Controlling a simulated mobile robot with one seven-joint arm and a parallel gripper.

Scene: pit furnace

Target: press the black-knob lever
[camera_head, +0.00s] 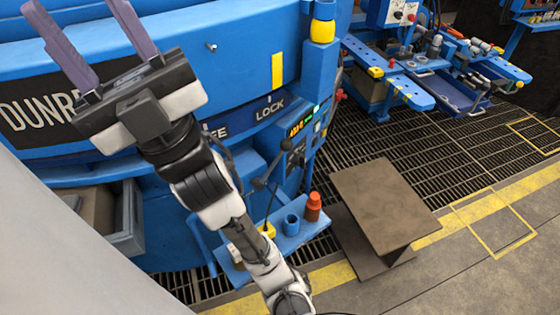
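My gripper (77,8) is at the upper left, in front of the blue machine, with its two purple-grey fingers spread apart and nothing between them. A small black ball knob (258,184) shows right of my arm, low on the front of the blue machine. A second black ball (286,145) shows a little above and to its right, near the control panel. Thin dark rods run by these knobs, and I cannot tell for sure which one is the lever. My gripper is well left of and apart from both. My arm passes close to the left of the lower knob in the picture.
A blue shelf (290,243) below the knobs holds a blue cup (291,224) and an orange-red bottle (313,207). An open grey drawer (128,225) juts out at left. Floor is clear at lower right.

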